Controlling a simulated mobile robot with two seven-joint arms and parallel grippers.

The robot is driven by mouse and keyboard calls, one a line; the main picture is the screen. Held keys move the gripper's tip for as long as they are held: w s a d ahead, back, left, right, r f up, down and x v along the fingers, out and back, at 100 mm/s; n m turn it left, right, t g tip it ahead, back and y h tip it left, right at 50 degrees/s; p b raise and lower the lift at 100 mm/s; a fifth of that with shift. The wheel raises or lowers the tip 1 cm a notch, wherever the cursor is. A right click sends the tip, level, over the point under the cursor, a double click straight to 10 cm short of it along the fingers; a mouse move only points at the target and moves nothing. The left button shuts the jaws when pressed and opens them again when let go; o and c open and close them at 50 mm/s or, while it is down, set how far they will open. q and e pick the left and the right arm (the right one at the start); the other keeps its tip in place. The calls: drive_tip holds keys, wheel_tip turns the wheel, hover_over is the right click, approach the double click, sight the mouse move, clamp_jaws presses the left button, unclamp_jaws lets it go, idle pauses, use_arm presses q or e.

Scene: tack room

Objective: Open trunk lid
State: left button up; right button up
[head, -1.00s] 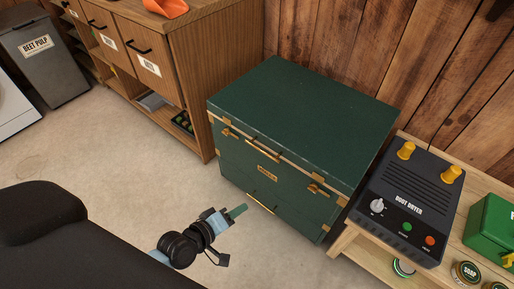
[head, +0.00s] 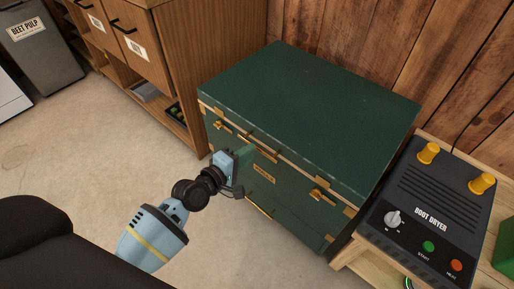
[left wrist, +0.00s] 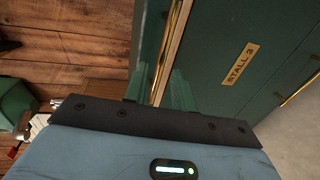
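The dark green trunk (head: 285,185) has brass corners and latches, and its lid (head: 310,95) is closed. A brass handle (head: 265,141) runs along the lid's front edge, above a small plate that reads "STALL 3" in the left wrist view (left wrist: 242,65). My left gripper (head: 246,157) is at the trunk's front, close to the handle. In the left wrist view its two green fingers (left wrist: 160,92) stand apart, with a brass strip (left wrist: 172,45) showing between them. Contact with the trunk cannot be told. My right gripper is not in view.
A boot dryer (head: 430,215) with yellow posts sits on a wooden bench (head: 350,258) right of the trunk. A wooden cabinet (head: 185,70) stands left, a beet pulp bin (head: 45,55) beyond it. A plank wall (head: 370,40) is behind. The floor at left is clear.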

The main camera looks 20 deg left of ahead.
use_arm(q)
drive_tip(key=shift+b+x, duration=0.55)
drive_tip(key=shift+x, duration=1.75)
clamp_jaws()
